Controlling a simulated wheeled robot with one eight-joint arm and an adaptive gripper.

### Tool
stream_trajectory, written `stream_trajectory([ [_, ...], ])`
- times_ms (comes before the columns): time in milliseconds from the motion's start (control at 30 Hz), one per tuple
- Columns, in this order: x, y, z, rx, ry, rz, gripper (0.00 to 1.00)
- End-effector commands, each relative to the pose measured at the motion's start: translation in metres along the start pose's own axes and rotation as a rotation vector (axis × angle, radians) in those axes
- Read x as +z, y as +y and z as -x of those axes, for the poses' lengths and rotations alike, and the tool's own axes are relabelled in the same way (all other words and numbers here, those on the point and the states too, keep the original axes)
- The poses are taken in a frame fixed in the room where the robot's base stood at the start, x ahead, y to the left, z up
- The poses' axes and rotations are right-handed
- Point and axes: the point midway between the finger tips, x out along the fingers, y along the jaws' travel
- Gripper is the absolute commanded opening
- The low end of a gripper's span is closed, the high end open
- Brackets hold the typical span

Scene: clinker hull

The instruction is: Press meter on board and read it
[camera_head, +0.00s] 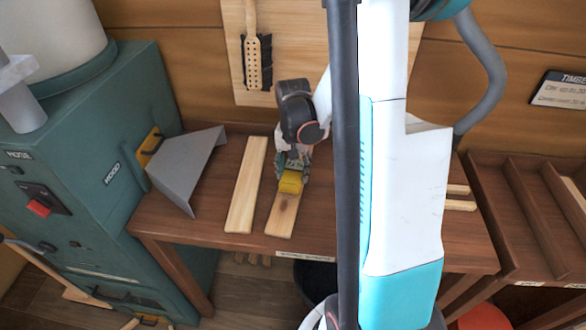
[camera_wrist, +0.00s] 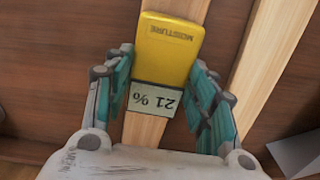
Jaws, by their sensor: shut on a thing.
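The yellow moisture meter (camera_wrist: 167,50) is between the fingers of my gripper (camera_wrist: 160,92) in the wrist view. Its grey display reads "21 %", upside down in that view. The meter sits over a wooden board (camera_wrist: 146,130); whether its tip touches the wood is hidden. In the head view the meter (camera_head: 291,182) is on the right-hand board (camera_head: 283,214), under my gripper (camera_head: 292,162), which is shut on it. A second, paler board (camera_head: 246,185) lies to the left, apart from the first.
The boards lie on a brown wooden table (camera_head: 165,222). A green machine (camera_head: 90,170) with a grey sloping chute (camera_head: 190,165) stands at the left. A brush (camera_head: 253,60) hangs on the back panel. Compartmented trays (camera_head: 530,200) stand at the right.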

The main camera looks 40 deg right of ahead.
Motion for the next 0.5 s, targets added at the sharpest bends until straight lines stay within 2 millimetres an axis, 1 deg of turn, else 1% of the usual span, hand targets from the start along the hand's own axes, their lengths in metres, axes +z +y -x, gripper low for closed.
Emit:
stream_trajectory([
  [200,0.0,0.0,0.022,-0.001,0.001,0.0,0.19],
  [500,-0.001,0.0,0.049,-0.001,0.001,0.0,0.19],
])
